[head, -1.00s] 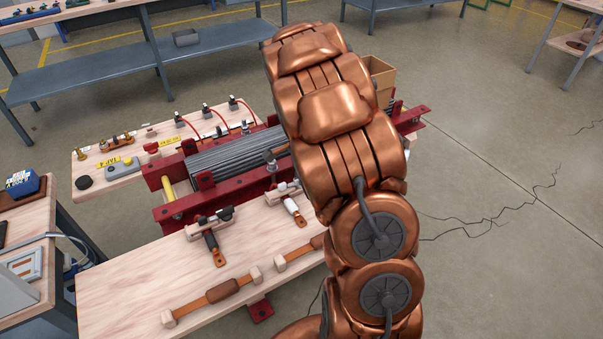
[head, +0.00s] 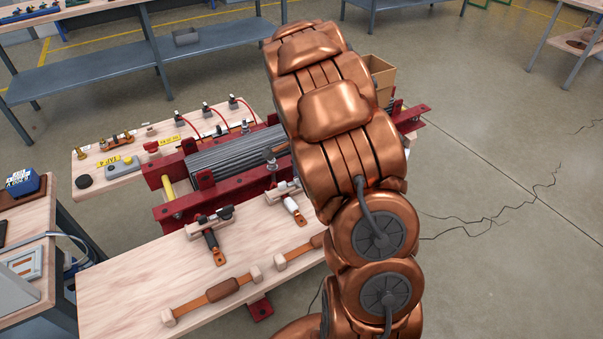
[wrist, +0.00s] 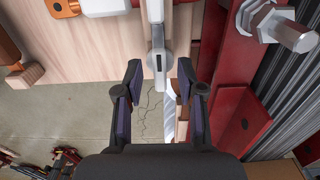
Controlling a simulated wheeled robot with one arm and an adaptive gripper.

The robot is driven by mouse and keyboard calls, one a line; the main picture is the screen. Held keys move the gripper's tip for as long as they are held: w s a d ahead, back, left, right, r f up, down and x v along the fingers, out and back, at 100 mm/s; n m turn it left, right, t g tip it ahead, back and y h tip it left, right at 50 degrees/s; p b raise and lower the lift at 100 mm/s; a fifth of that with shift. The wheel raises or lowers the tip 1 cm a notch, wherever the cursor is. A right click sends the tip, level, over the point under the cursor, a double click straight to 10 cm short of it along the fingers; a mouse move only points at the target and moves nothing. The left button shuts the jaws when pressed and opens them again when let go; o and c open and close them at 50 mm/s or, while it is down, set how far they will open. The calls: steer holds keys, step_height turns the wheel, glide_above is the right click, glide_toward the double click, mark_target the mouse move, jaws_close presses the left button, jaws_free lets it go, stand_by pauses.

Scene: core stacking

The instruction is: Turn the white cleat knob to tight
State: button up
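In the head view, the white-handled cable end with a copper lug (head: 294,208) lies on the near wooden board, under a pale cleat (head: 282,190) beside the red rail. In the wrist view, the copper lug (wrist: 62,8) and white handle (wrist: 104,7) show at the top left. A pale grey-white cleat knob (wrist: 160,62) points down from the top centre. My gripper (wrist: 161,80) is open, with its dark fingers on either side of the knob's lower end. Gaps show on both sides, and contact is not visible. My arm hides the gripper in the head view.
A red rail (wrist: 238,65) and a large bolt (wrist: 287,28) stand close on the right in the wrist view. A black-handled cable end (head: 212,242) sits to the left in the head view. A wooden-handled bar (head: 222,290) lies along the board's front.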

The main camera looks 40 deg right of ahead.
step_height(320, 180, up, 12)
stand_by(0.5)
steer(key=shift+f, duration=0.1)
stand_by(0.5)
steer(key=s+a+r+n+p, duration=0.4)
steer(key=s+a+n, duration=0.2)
steer(key=s, duration=0.4)
steer(key=s+a+r+n+g+p, duration=0.1)
steer(key=s+a+r+n+p, duration=0.3)
steer(key=s+a+n, duration=0.2)
steer(key=s+a+r+n+p, duration=0.4)
steer(key=s+a+n, duration=0.3)
steer(key=s, duration=0.7)
steer(key=shift+s+a+r+g, duration=0.25)
steer(key=shift+a+r+g, duration=0.25)
steer(key=shift+a, duration=0.45)
steer(key=shift+r, duration=0.1)
